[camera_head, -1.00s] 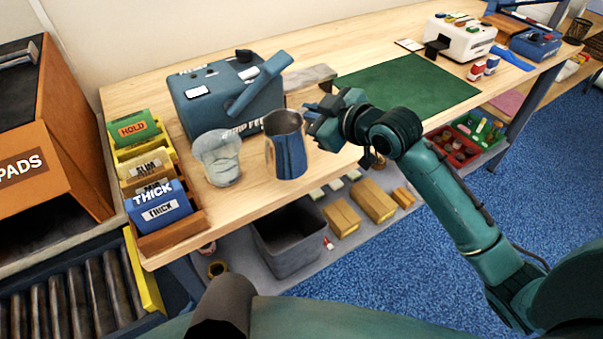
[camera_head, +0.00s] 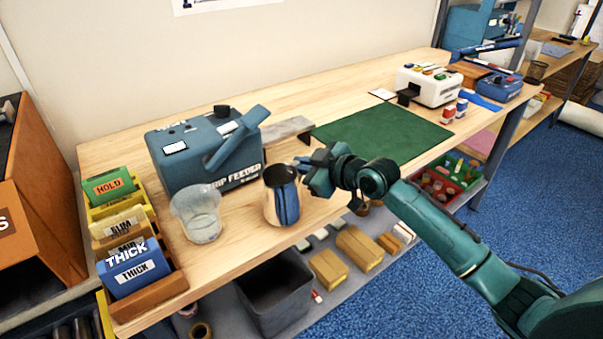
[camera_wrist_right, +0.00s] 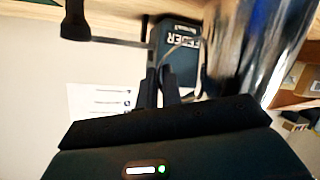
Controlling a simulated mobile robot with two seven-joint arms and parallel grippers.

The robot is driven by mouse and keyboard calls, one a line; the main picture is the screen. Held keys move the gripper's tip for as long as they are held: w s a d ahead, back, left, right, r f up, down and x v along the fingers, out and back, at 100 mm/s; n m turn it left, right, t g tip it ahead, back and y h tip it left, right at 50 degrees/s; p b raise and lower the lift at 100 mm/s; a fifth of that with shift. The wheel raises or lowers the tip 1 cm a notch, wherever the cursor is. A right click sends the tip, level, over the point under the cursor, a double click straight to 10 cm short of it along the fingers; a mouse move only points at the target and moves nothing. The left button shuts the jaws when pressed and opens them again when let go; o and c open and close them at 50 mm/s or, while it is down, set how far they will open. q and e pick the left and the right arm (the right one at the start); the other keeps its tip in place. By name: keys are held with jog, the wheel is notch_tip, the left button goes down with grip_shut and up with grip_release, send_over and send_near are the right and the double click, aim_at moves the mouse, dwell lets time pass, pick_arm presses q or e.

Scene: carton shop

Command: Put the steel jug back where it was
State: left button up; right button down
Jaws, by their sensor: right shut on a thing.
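The steel jug (camera_head: 282,199), shiny and bluish, is near the front edge of the wooden bench in the head view, right of a clear container. My right gripper (camera_head: 305,176) is shut on the jug's right side, where the handle is mostly hidden by the fingers. I cannot tell whether the jug's base touches the bench. In the right wrist view the jug (camera_wrist_right: 258,45) fills the upper right, blurred, beside the dark fingers (camera_wrist_right: 162,88). My left gripper is not in view.
The clear container (camera_head: 198,215) stands left of the jug, with the blue feeder machine (camera_head: 207,152) behind. A rack of labelled pads (camera_head: 150,300) is at the left end. A green mat (camera_head: 385,136) lies to the right. A grey bin (camera_head: 275,295) sits below the front edge.

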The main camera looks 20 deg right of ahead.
notch_tip(320, 180, down, 2)
jog(key=shift+f, duration=0.1)
jog(key=c, duration=1.6)
grip_release()
jog(key=v, duration=1.1)
jog(key=s+a+f+m+h, duration=0.1)
jog(key=s+a+f+m, duration=0.1)
jog(key=s+f, duration=0.5)
jog(key=s+a+f+m+h, duration=0.1)
jog(key=s+a+f+m, duration=0.2)
jog(key=s+f, duration=0.4)
jog(key=s+a+f+m+g+h, duration=0.1)
jog(key=s+a+f+m, duration=0.1)
jog(key=s+a+f, duration=0.2)
jog(key=shift+s+f+b, duration=0.35)
jog(key=shift+s+f, duration=1.05)
jog(key=shift+f, duration=0.35)
